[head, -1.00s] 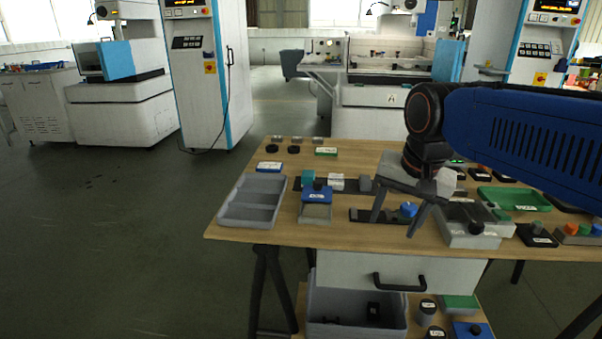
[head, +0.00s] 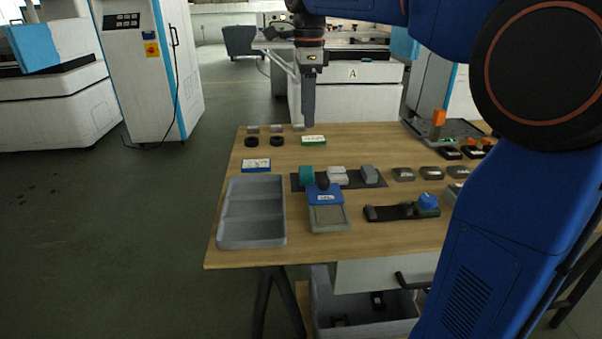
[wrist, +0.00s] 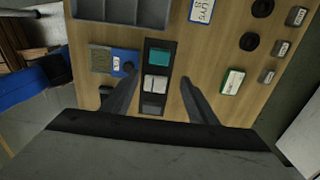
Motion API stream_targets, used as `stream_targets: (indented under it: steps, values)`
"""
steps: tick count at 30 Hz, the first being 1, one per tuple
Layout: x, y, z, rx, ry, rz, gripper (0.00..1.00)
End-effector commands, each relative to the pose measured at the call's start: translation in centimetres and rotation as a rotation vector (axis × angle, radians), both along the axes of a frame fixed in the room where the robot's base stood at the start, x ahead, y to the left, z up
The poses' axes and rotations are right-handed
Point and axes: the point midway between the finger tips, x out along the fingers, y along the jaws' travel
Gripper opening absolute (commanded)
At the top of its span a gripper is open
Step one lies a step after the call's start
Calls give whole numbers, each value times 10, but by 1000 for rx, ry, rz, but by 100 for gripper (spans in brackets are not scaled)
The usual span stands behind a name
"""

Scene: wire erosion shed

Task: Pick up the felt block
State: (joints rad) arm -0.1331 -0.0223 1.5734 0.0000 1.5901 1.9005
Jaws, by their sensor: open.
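A dark strip (head: 297,184) on the wooden table carries a teal block (head: 306,173), a white block (head: 338,175) with markings and a grey block (head: 368,174). I cannot tell for sure which of these is the felt block. In the wrist view the same teal block (wrist: 159,58), white block (wrist: 156,84) and grey block (wrist: 152,105) lie in a row, seen between my fingers. My gripper (head: 309,122) points down above the table's far part, apart from the blocks. Its fingers (wrist: 158,77) are spread and empty.
A grey divided tray (head: 252,241) stands at the table's left. A blue-and-grey box (head: 329,218) sits close before the strip. A black holder with a blue knob (head: 427,202) lies to the right.

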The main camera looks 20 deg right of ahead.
Motion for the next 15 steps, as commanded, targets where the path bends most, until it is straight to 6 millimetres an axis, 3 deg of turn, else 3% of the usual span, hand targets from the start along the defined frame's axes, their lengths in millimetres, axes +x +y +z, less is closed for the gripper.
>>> stream_targets:
  steps: [15]
  values:
    - [-1, 0, -85, 0, 4, 0, 53]
